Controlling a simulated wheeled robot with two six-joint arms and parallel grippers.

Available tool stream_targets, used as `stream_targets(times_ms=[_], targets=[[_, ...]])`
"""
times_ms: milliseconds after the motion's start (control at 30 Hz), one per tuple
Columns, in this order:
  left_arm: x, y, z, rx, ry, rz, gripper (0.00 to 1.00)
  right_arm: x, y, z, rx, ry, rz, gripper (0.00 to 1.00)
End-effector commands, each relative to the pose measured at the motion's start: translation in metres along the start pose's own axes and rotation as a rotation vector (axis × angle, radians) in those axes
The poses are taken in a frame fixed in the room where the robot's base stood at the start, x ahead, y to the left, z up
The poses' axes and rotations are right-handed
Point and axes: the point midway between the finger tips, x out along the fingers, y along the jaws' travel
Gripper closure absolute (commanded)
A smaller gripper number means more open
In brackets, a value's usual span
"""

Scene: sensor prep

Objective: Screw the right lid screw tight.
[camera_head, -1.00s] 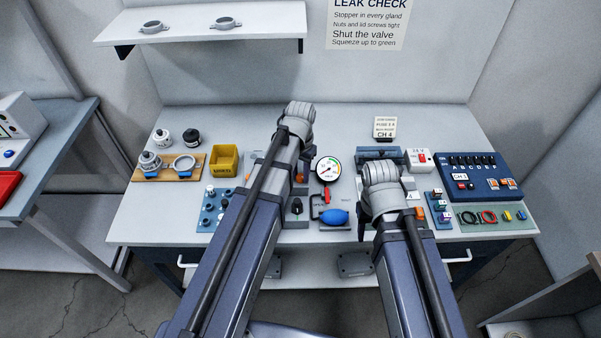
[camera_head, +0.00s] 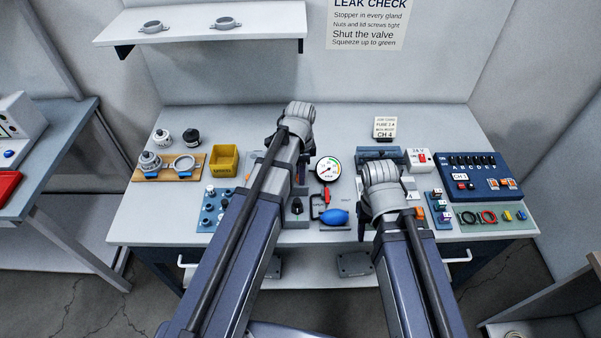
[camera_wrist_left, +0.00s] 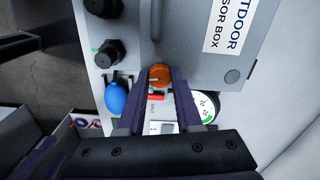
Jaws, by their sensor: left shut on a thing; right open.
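The grey sensor box (camera_wrist_left: 205,45) fills the top of the left wrist view, lettering on its lid. An orange lid screw (camera_wrist_left: 159,75) sits at the box's lower edge. My left gripper (camera_wrist_left: 161,82) is shut on it, one finger on each side. In the head view my left gripper (camera_head: 303,165) is over the middle of the bench, and its arm hides most of the box. My right gripper (camera_head: 384,205) is open, to the right of the pressure gauge (camera_head: 328,169); its fingertips are hard to make out there.
A blue squeeze bulb (camera_head: 334,217) lies between the arms, below the gauge. A yellow bin (camera_head: 225,160) and a wooden stand (camera_head: 195,173) are on the left. A blue switch panel (camera_head: 480,190) and a green tray (camera_head: 515,228) are on the right. Bare bench shows behind the gauge.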

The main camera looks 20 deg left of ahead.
Motion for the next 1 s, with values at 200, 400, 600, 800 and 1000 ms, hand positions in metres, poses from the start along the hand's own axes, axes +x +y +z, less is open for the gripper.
stream_targets(times_ms=[200, 400, 600, 800, 1000], targets=[[0.0, 0.0002, 0.0, 0.105, 0.0, 0.0, 1.0, 0.0, 0.0, 0.0, 0.0, 0.0, 0.0, 0.5], [0.0, 0.0001, 0.0, 0.157, 0.0, 0.0, 1.0, 0.0, 0.0, 0.0, 0.0, 0.0, 0.0, 0.5], [0.0, 0.0001, 0.0, 0.176, 0.0, 0.0, 1.0, 0.0, 0.0, 0.0, 0.0, 0.0, 0.0, 0.5], [0.0, 0.0001, 0.0, 0.177, 0.0, 0.0, 1.0, 0.0, 0.0, 0.0, 0.0, 0.0, 0.0, 0.5], [0.0, 0.0001, 0.0, 0.176, 0.0, 0.0, 0.59, 0.0, 0.0, 0.0, 0.0, 0.0, 0.0, 0.5]])
